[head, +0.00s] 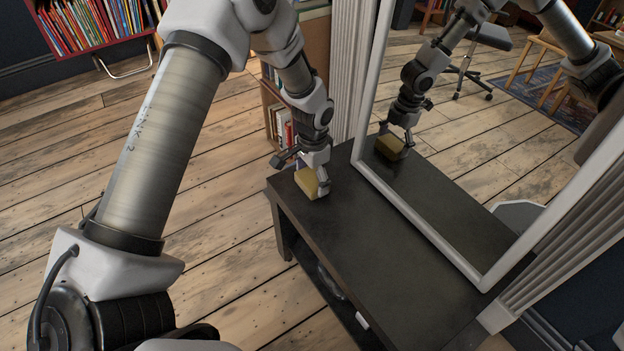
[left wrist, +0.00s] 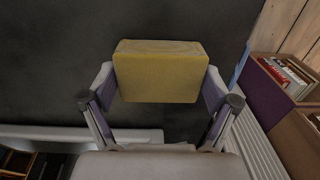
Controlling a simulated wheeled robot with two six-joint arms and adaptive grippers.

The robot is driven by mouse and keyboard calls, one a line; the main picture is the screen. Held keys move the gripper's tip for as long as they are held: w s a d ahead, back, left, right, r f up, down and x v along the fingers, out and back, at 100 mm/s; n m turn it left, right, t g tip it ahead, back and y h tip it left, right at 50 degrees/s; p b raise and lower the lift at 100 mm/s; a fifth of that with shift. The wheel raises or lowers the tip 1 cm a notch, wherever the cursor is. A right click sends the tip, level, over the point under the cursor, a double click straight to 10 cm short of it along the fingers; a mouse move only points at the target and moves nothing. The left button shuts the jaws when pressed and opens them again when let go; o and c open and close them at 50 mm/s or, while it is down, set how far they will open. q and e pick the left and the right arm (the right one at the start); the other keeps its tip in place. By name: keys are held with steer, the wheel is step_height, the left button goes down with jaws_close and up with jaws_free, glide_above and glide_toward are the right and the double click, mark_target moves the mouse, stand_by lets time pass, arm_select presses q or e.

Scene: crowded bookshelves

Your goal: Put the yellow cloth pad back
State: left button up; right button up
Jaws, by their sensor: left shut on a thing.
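The yellow cloth pad (head: 307,183) is a small block at the far left end of a dark table (head: 350,235). My left gripper (head: 313,180) is shut on it, one finger on each side. In the left wrist view the pad (left wrist: 160,71) sits between the two fingers, with the dark table top behind it. The pad is at or just above the table top; I cannot tell whether it touches. My right gripper is not in view.
A white-framed mirror (head: 480,270) stands along the table's back edge and reflects my arm and the pad. The rest of the table top is clear. A bookshelf (head: 272,110) stands behind the table's far end. Wooden floor lies to the left.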

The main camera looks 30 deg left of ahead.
mark_target(313, 178)
arm_select(q)
steer(key=o, duration=1.4)
steer(key=shift+c, duration=0.2)
step_height(313, 178, up, 12)
steer(key=p, duration=0.4)
steer(key=shift+p, duration=0.35)
steer(key=shift+d, duration=0.1)
